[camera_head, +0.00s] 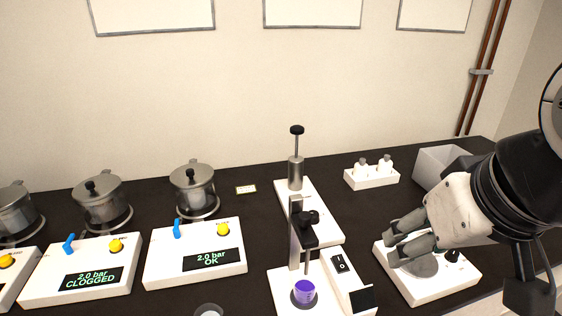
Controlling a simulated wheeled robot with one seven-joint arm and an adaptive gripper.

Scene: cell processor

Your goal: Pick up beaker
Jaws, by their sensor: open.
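A small container with purple content (304,292) stands on the white base of a stirrer-like device, below its vertical rod; it looks like a beaker. A round, pale rim (208,310) shows at the bottom edge, mostly cut off, so I cannot tell if it is also a beaker. My gripper (391,249) is at the right, its fingers pointing left, open with nothing seen between them. It is above a white device with a round grey plate (420,264), up and to the right of the purple container.
White control boxes (195,253) and metal pots (193,188) fill the left of the dark table (257,214). A post on a white base (318,215) stands behind the stirrer device. A white bottle rack (372,179) and a grey bin (437,163) are at the back right.

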